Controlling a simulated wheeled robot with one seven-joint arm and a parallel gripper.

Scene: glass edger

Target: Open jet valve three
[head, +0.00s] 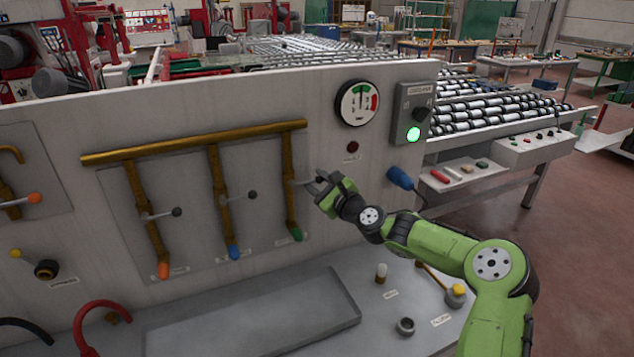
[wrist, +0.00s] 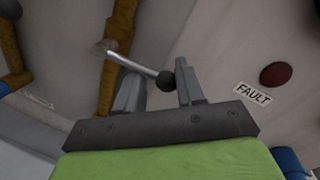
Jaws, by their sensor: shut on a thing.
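Three brass pipes hang from a brass manifold (head: 200,142) on the grey panel, each with a small lever. The rightmost pipe (head: 290,185), with a green tip (head: 296,234), carries the valve lever (head: 305,182) at my gripper (head: 321,186). In the wrist view my gripper (wrist: 158,72) is shut on this lever (wrist: 137,62). Its black ball knob (wrist: 165,80) is between the fingers, close to the right finger. The lever sticks out sideways across its pipe. The left lever (head: 177,212) and middle lever (head: 252,195) also point right. The tags under the pipes are too small to read.
A pressure gauge (head: 357,103) and a grey switch box (head: 412,113) with a lit green button (head: 413,134) are above my gripper. A red fault lamp (wrist: 274,74) and a blue plug (head: 400,178) are to the right. A shallow tray (head: 250,322) lies below.

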